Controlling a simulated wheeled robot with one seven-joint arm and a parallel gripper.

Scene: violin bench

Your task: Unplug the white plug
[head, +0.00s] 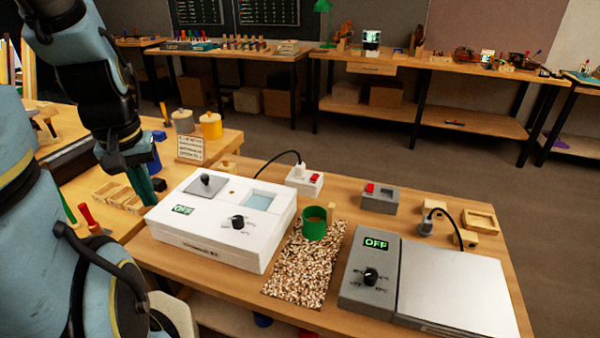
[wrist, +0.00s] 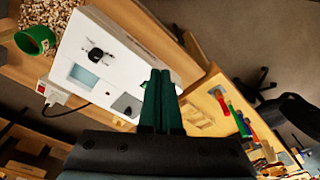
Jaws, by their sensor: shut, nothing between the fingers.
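The white plug (head: 299,170) stands upright on a white socket block (head: 312,187) with a red switch, behind the white machine (head: 220,222). A black cord runs from the plug to the back of that machine. My gripper (head: 150,196) is at the left end of the machine, well away from the plug. In the wrist view, its green fingers (wrist: 160,85) are together and empty above the machine's edge. The plug (wrist: 42,88) and its block (wrist: 62,97) show at the left of that view. The machine's display reads OFF.
A grey device (head: 370,275), a grey switch block (head: 379,199) and a grey plug (head: 426,226) with a cord are further right. Wooden slotted racks (head: 118,195) lie near my gripper.

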